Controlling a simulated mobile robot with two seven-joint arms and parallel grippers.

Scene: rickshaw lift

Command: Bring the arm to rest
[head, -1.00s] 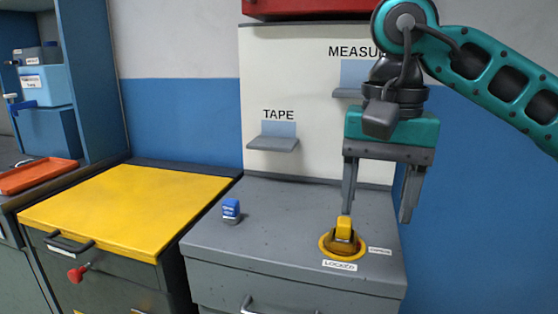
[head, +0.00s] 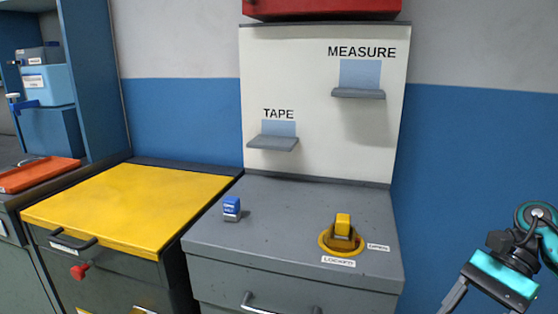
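My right gripper (head: 478,300) is at the lower right of the head view, beside the grey cabinet (head: 225,250) and clear of it. Only part of its fingers shows; the tips run off the bottom edge, so I cannot tell how far apart they are. Nothing held is visible. A yellow knob (head: 342,226) in a round yellow ring sits on the grey cabinet top, between labels reading LOCKED and OPEN. My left gripper is not in view.
A small blue item (head: 231,208) stands on the cabinet top. A white board (head: 310,100) behind has empty TAPE (head: 273,143) and MEASURE (head: 358,94) shelves. A yellow-topped cabinet (head: 130,205) is at left, with an orange tray (head: 40,176) beyond. A red box (head: 320,8) hangs above.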

